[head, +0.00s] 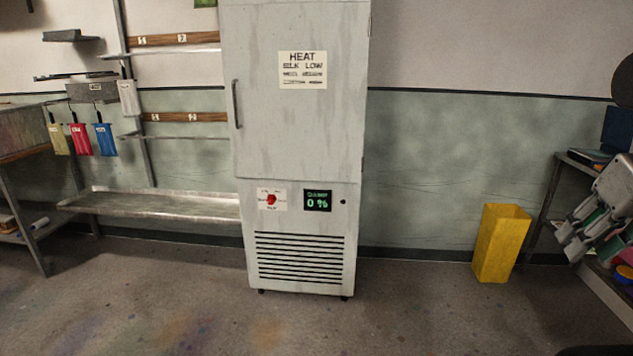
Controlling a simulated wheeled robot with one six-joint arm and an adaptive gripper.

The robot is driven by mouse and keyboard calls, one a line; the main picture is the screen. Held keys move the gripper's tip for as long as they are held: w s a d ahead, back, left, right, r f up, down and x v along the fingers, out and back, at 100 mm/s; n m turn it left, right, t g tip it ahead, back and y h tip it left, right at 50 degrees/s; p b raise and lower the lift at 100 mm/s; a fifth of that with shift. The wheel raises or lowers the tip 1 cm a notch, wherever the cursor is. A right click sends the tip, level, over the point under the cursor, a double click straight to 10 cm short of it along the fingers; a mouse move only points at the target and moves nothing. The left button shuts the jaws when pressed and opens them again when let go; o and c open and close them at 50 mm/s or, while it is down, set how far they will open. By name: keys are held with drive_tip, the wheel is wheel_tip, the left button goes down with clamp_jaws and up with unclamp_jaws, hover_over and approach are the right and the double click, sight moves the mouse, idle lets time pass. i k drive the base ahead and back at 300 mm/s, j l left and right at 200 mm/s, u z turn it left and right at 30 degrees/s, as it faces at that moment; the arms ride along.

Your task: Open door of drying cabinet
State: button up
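The drying cabinet (300,130) is a tall, worn grey-white unit standing against the wall near the middle of the head view. Its upper door (285,140) is shut and carries a paper sign headed HEAT. A dark vertical handle (237,104) is on the door's left edge. Below the door are a red knob (271,199), a green display (317,201) reading 0 % and a louvred vent (300,258). My gripper (573,246) is at the right edge, far from the handle; its fingers look apart, with nothing visible between them.
A long metal trough (150,203) and wall shelves with numbered rails (180,117) are left of the cabinet. Yellow, red and blue pouches (81,139) hang further left. A yellow bin (500,243) stands at right near a cluttered rack. The floor before the cabinet is clear.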

sight(295, 74)
drive_tip(key=i+j+u, duration=0.1)
drive_tip(key=i, duration=0.4)
drive_tip(key=i+j, duration=0.15)
drive_tip(key=i, duration=0.35)
drive_tip(key=i+j+u, duration=0.2)
drive_tip(key=j, duration=0.3)
drive_tip(key=i+j+u, duration=0.15)
drive_tip(key=i+j, duration=0.3)
drive_tip(key=j, duration=0.3)
drive_tip(key=i+j+u, duration=0.1)
drive_tip(key=j, duration=0.2)
